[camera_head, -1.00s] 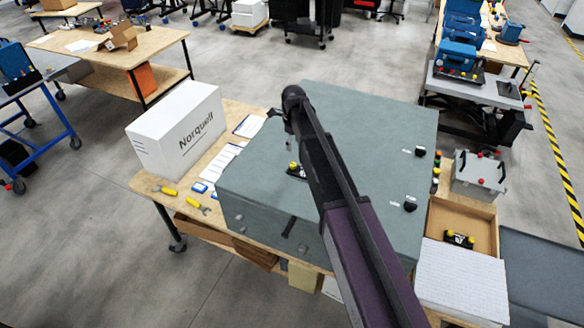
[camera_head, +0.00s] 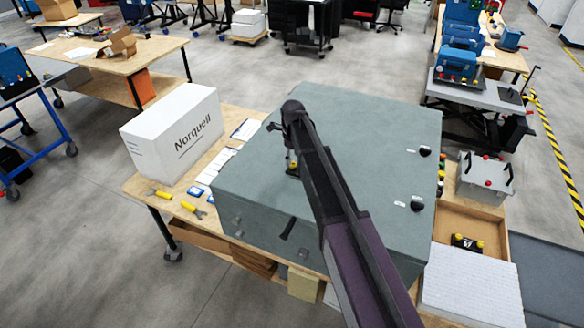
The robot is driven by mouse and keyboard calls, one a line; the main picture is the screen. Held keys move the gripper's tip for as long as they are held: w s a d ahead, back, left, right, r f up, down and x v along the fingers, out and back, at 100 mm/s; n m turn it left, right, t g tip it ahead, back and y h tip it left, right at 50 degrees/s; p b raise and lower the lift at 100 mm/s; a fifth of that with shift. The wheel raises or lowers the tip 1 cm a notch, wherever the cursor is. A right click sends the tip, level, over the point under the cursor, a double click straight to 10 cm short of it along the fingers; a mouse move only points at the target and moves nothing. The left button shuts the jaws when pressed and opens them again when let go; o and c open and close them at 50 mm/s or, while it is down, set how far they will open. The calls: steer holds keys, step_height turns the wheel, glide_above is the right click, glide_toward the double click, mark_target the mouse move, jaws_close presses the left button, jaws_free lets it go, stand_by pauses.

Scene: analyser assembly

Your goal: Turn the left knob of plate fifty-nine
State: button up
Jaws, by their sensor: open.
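A large grey-green cabinet (camera_head: 250,185) lies on the wooden workbench. A small dark plate with a yellow knob (camera_head: 293,166) sits on its top face, partly hidden by my arm and gripper. Its number cannot be read, and I cannot make out a second knob on it. My gripper (camera_head: 290,153), at the end of my dark arm, is open and points down just above this plate. I cannot tell whether it touches the knob. Another small dark plate with yellow knobs (camera_head: 467,243) lies in an open cardboard box at the right; its number is also unreadable.
A white Norquell box (camera_head: 172,135), yellow-handled tools (camera_head: 194,209) and papers lie to the left. A grey case (camera_head: 484,180) stands right.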

mark_target(293, 166)
steer(key=shift+f+b, duration=1.15)
steer(key=shift+f, duration=0.25)
jaws_close()
